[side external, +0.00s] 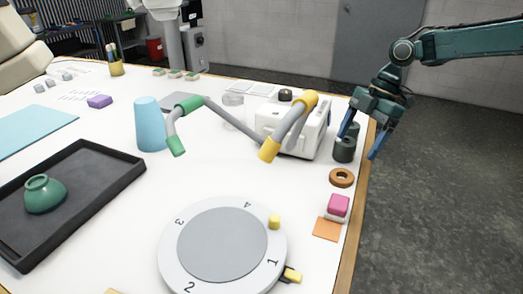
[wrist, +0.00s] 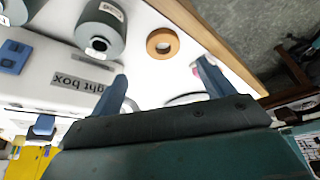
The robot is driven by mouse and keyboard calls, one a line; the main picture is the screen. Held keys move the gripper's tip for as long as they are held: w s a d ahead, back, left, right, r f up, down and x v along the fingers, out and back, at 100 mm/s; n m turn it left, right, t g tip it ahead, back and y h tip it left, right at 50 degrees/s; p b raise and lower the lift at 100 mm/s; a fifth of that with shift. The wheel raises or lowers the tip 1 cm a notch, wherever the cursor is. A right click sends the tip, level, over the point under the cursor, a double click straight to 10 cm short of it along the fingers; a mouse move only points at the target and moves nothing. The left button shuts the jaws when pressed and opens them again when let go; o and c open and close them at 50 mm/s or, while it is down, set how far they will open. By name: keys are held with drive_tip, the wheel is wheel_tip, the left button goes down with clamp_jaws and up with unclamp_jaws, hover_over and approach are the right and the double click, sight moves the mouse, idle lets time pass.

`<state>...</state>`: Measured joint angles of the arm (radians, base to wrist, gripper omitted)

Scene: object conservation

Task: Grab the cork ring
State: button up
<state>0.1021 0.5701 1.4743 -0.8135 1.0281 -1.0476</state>
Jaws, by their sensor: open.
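The cork ring (side external: 341,177) is a small brown ring lying flat on the white table near its right edge in the side view. In the wrist view the ring (wrist: 162,43) lies ahead of the fingertips, between their lines and apart from them. My gripper (side external: 362,142) is open and empty, above the table's right edge and higher than the ring, with its fingers pointing down. In the wrist view both blue fingers of my gripper (wrist: 162,72) are spread wide with nothing between them.
Dark grey-green cylinders (side external: 344,149) stand close behind the ring, near one finger. A pink block (side external: 338,206) and an orange square (side external: 327,229) lie in front of it. A white box-shaped device (side external: 312,135) stands to the left. The table's wooden edge (side external: 361,200) is close on the right.

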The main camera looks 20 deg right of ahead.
sight(344, 179)
drive_tip(key=shift+x, duration=1.45)
drive_tip(key=shift+s+x, duration=0.15)
drive_tip(key=shift+x, duration=1.15)
drive_tip(key=shift+s+x, duration=0.15)
drive_tip(key=shift+x, duration=1.15)
drive_tip(key=shift+d, duration=0.2)
drive_tip(key=c, duration=1.1)
